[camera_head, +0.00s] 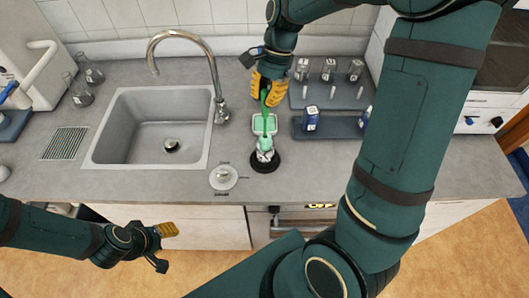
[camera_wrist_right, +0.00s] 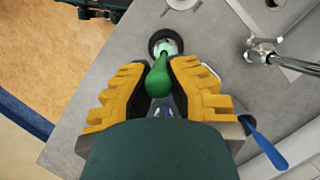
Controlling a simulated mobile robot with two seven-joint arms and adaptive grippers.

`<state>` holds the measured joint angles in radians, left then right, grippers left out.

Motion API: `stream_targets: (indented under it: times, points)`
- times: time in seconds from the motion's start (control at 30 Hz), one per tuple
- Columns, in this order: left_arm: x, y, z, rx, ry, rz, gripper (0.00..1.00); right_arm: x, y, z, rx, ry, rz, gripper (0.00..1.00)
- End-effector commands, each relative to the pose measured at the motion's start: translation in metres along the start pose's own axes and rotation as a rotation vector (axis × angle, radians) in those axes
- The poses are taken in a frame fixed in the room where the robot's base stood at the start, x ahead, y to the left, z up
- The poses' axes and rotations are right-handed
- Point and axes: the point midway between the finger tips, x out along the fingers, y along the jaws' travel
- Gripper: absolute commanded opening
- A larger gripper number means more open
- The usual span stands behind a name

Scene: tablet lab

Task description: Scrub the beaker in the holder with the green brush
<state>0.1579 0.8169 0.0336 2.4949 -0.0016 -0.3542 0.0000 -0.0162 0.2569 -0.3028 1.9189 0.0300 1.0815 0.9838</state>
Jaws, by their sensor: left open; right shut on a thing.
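My right gripper (camera_head: 267,92) is shut on the green brush (camera_head: 265,112), whose handle also shows between the yellow fingers in the right wrist view (camera_wrist_right: 158,78). The brush points down toward the beaker (camera_head: 265,154), which sits in the round black holder (camera_head: 265,165) on the counter. The holder's dark ring also shows in the right wrist view (camera_wrist_right: 153,45). The brush's lower end meets the beaker in the picture; I cannot tell how far inside it is. My left gripper (camera_head: 166,236) is open and empty, low in front of the counter.
A pale green tray (camera_head: 256,124) lies just behind the holder, and a white round dish (camera_head: 223,178) is to its left. The sink (camera_head: 110,140) with its faucet (camera_head: 215,75) is further left. Grey racks (camera_head: 340,127) with bottles and glassware stand right.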

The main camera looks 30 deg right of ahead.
Motion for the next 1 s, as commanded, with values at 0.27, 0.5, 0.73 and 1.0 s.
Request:
stream_targets:
  times: [0.27, 0.5, 0.73, 1.0]
  points:
    - [0.000, 0.000, 0.000, 0.000, 0.000, 0.000, 0.47, -0.019, -0.001, 0.007, -0.001, 0.001, -0.003, 0.00]
    - [0.000, 0.000, 0.000, 0.000, 0.000, 0.000, 0.47, -0.035, 0.000, 0.013, -0.002, 0.000, -0.002, 0.00]
    - [0.000, 0.000, 0.000, 0.000, 0.000, 0.000, 0.47, -0.050, 0.000, 0.018, -0.001, 0.000, -0.001, 0.00]
    - [0.000, 0.000, 0.000, 0.000, 0.000, 0.000, 0.47, -0.053, 0.001, 0.019, 0.000, 0.000, 0.000, 0.00]
